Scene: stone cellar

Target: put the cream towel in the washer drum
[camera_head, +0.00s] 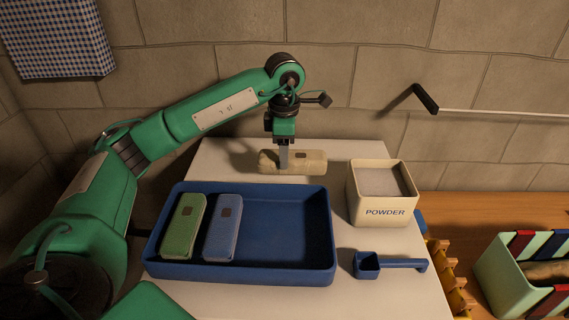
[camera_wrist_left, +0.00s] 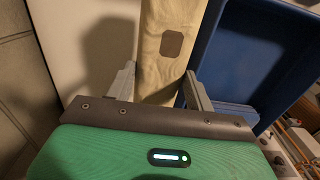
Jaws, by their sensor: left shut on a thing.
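The cream towel (camera_head: 308,162) is a folded or rolled bundle with a brown patch, lying on the white table top behind the blue tray. My left gripper (camera_head: 284,160) points down over it and is shut on it, near its left part. In the left wrist view the cream towel (camera_wrist_left: 168,45) runs between the two fingers of my left gripper (camera_wrist_left: 160,88). The washer drum does not show in either view. My right gripper is not in view.
A blue tray (camera_head: 290,277) holds a green towel (camera_head: 183,228) and a blue towel (camera_head: 222,228). A white powder box (camera_head: 383,218) and a blue scoop (camera_head: 368,265) stand to the right. A striped basket (camera_head: 505,285) is at far right. A stone wall (camera_head: 380,60) rises behind.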

